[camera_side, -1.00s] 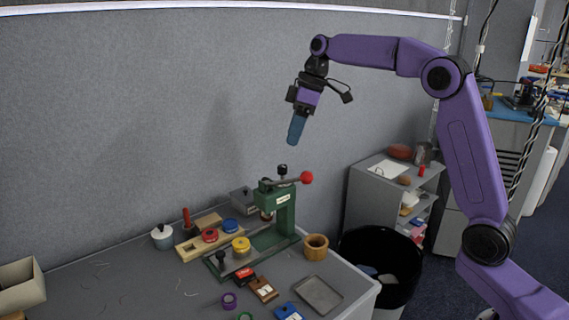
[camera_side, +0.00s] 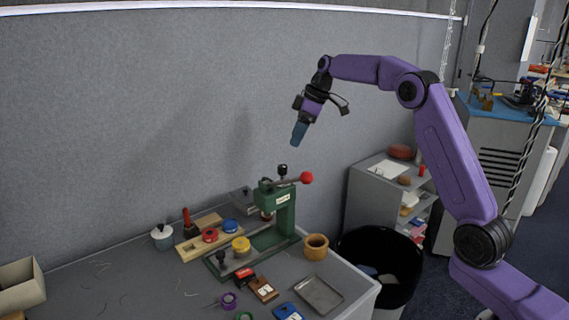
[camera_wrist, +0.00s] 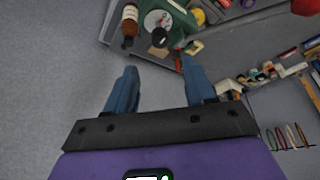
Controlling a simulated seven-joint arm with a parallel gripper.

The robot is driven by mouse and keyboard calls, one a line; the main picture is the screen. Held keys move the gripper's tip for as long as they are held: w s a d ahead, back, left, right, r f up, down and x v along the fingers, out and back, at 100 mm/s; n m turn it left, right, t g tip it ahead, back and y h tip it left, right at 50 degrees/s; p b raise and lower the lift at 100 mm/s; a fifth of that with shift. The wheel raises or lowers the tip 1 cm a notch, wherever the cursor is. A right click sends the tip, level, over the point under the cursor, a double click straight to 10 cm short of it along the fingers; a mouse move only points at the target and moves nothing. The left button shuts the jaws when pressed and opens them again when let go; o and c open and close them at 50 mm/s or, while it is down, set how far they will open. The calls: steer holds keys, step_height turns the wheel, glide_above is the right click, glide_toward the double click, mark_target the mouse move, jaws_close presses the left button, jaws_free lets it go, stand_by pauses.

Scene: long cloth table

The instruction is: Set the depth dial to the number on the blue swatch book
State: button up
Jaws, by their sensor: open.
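A green press (camera_side: 284,208) stands on the table, with a black knob (camera_side: 283,170) on top and a red-ball lever (camera_side: 306,178). In the wrist view a round pale dial (camera_wrist: 158,21) shows on green metal; its markings are too small to read. The blue swatch book (camera_side: 287,312) lies at the table's front, partly cut off by the frame edge, and its number is unreadable. My gripper (camera_side: 296,138) hangs in the air above the press, apart from it. The wrist view shows its blue fingers (camera_wrist: 160,72) spread with nothing between them.
Brown (camera_side: 263,289) and black-red (camera_side: 245,276) swatch books lie near the blue one. A grey tray (camera_side: 319,294) and a wooden cup (camera_side: 316,247) stand at right. A wooden rack (camera_side: 193,250) with spools is left of the press. Air around my gripper is free.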

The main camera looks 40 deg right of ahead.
mark_target(283, 166)
steer(key=x, duration=1)
steer(key=shift+f, duration=0.1)
steer(key=shift+c, duration=0.3)
jaws_close()
